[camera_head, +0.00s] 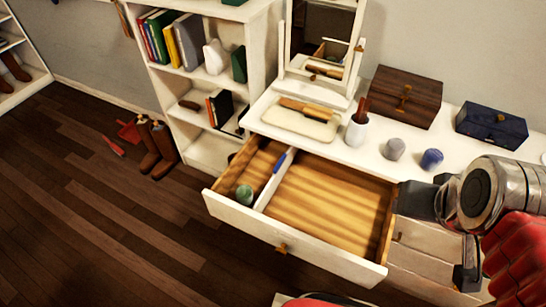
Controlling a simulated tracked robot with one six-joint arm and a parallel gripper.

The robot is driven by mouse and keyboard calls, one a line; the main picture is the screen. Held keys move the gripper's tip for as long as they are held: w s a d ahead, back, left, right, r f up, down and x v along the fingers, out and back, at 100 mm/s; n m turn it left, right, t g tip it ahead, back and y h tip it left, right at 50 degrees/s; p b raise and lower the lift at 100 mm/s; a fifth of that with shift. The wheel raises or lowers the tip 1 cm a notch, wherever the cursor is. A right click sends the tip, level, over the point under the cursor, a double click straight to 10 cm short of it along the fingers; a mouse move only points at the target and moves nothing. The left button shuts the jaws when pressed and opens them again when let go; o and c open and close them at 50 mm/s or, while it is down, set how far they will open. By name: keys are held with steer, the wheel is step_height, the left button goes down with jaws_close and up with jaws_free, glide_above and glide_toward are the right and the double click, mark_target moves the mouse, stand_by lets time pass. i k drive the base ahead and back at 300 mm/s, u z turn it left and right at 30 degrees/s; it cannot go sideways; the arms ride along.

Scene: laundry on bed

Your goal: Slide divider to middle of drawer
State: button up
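The open drawer (240,216) is wooden inside with a white front and a brass knob. A thin white divider (267,190) with a blue section at its far end stands inside, running front to back, left of the drawer's middle. It leaves a narrow left compartment and a wide right one. A green round object (244,194) is in the left compartment near the front. The right compartment looks empty. My gripper (440,238) is at the right, beyond the drawer's right side and apart from the divider. Its two dark fingers are spread, with nothing seen between them.
On the white dresser top are a mirror (320,70), a tray with a brush (300,120), a white cup (356,130), a grey jar (394,149), a blue jar (431,159), a brown box (403,97) and a blue box (491,125). Boots (162,150) stand on the floor.

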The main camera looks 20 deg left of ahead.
mark_target(282, 166)
steer(key=u, duration=0.9)
steer(key=k, duration=1.35)
steer(key=u, duration=0.65)
steer(key=i, duration=1.95)
steer(key=z, duration=0.1)
